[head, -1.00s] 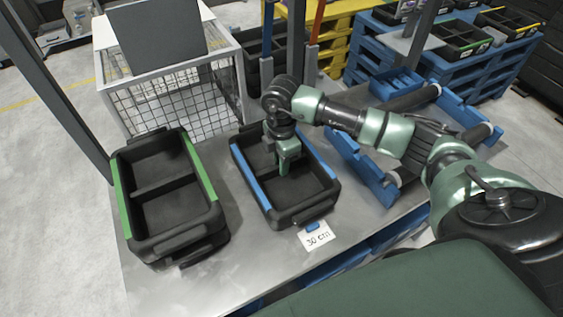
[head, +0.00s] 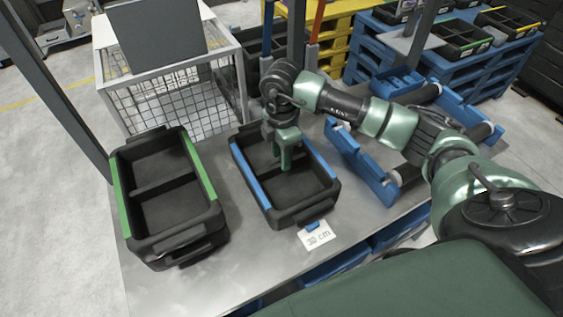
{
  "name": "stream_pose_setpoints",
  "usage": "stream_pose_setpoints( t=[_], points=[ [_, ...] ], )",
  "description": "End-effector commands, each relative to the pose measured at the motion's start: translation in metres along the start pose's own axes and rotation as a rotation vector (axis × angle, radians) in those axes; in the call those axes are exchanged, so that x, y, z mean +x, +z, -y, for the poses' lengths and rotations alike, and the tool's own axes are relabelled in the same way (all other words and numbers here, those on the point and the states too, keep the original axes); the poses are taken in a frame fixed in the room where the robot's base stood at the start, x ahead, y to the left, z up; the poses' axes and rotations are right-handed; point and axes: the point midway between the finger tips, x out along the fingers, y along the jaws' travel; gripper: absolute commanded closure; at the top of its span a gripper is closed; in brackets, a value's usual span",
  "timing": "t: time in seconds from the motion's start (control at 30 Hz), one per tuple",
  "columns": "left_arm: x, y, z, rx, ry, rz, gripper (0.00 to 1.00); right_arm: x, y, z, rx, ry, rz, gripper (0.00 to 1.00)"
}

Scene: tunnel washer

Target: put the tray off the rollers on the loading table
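A black tray with blue edge strips (head: 250,182) sits on the grey loading table (head: 225,268), with a divider across its middle. My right gripper (head: 286,165) points down over the middle of this tray, near its divider. I cannot tell whether its fingers are apart or together, or whether they touch the divider. The rollers (head: 480,133) in a blue frame (head: 362,165) are to the right, partly hidden by my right arm; no tray shows on them. My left gripper is not in view.
A black tray with green edge strips (head: 205,168) stands on the table to the left. A white card reading 30 cm (head: 316,237) lies in front of the blue-striped tray. A wire-mesh cage (head: 180,100) and upright posts stand behind.

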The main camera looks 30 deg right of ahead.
Motion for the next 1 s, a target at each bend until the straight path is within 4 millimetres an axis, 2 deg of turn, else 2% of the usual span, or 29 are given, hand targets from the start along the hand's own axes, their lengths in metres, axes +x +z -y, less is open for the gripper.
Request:
stream_pose_setpoints(
  t=[0.2, 0.4, 0.6, 1.0],
  points=[
    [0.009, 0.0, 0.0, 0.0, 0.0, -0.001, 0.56, -0.048, 0.0, -0.002, 0.0, 0.006, 0.0, 0.64],
    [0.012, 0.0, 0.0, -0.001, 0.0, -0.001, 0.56, -0.078, 0.0, -0.001, 0.001, 0.003, -0.001, 0.64],
    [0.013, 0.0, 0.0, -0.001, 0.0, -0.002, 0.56, -0.088, 0.0, 0.0, 0.001, 0.001, 0.0, 0.64],
    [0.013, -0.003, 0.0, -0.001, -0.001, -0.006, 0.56, -0.088, 0.0, 0.0, 0.001, 0.0, 0.0, 0.64]
  ],
)
